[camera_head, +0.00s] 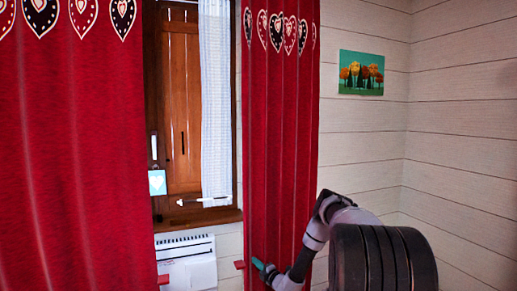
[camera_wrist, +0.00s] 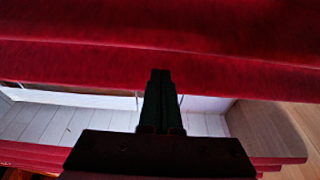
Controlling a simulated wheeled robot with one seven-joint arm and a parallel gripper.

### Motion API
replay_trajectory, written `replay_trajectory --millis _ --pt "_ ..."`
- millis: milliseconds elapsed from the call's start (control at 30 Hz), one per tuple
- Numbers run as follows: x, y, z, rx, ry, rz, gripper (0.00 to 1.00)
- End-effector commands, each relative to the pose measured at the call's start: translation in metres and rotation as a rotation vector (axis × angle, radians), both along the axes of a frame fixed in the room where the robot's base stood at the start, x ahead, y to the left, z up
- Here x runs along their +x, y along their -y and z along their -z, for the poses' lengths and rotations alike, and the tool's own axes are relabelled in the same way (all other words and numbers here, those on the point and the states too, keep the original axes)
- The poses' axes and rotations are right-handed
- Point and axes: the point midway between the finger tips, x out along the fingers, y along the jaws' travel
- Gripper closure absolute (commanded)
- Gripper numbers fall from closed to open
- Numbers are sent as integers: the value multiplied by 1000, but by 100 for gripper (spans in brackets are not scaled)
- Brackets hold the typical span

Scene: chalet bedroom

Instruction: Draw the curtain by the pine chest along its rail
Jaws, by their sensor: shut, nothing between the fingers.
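Two red curtains hang at the window, each with a row of hearts near the top. The left curtain (camera_head: 70,150) is wide and close. The right curtain (camera_head: 282,130) is narrower and hangs in folds. A small red tab (camera_head: 239,265) sticks out from its left edge low down; another tab (camera_head: 163,280) is at the left curtain's edge. My gripper (camera_head: 257,264) is low at the right curtain, near its tab. In the wrist view my gripper (camera_wrist: 160,76) is shut and empty, with red cloth (camera_wrist: 100,55) beyond its tips. Contact cannot be told. No pine chest is identifiable.
Between the curtains are a window with a wooden shutter (camera_head: 180,100), a white lace curtain (camera_head: 215,100) and a white heater (camera_head: 187,262) below the sill. A small picture (camera_head: 361,73) hangs on the panelled wall to the right. A pale wooden surface (camera_wrist: 268,130) shows in the wrist view.

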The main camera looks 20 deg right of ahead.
Motion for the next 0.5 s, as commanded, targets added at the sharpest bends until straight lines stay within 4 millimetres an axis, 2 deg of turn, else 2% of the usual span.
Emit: replay_trajectory --millis 300,500 --pt "-1 -25 0 0 0 -2 100" --pt "-1 -29 0 0 0 0 100"
